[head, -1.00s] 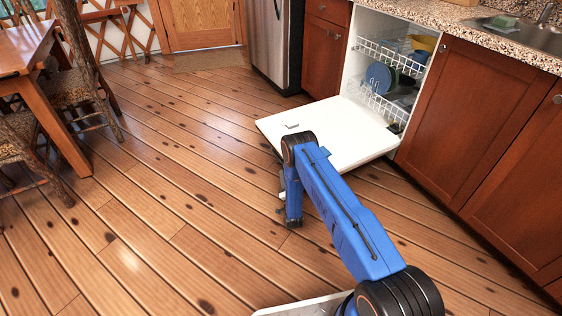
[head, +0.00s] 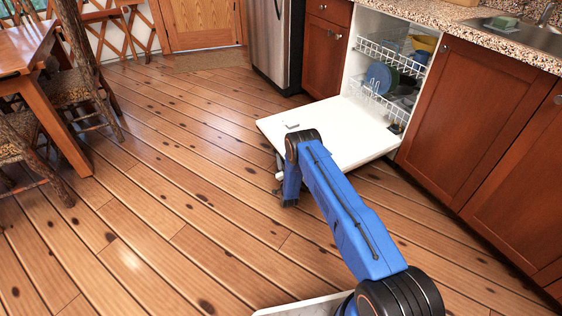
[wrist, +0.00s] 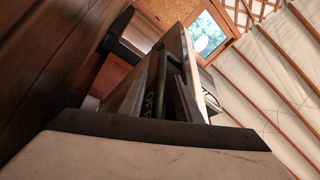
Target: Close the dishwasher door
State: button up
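The white dishwasher door (head: 345,125) is folded down, flat and low over the floor, in front of the open dishwasher (head: 392,75). My blue arm reaches from the lower right to the door's near outer corner, hiding part of that edge. My gripper (head: 279,182) is low beside that corner, mostly behind my wrist. In the wrist view, dark finger-like parts stand close beneath a pale-edged panel, probably the door. Whether they touch it, or are open, is unclear.
Racks with a blue plate (head: 379,77) and other dishes are inside the dishwasher. Red-brown cabinets (head: 465,120) flank it, with a steel fridge (head: 273,45) farther left. A wooden table (head: 28,50) and chairs stand at left. The plank floor between is clear.

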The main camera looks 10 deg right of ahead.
grip_shut()
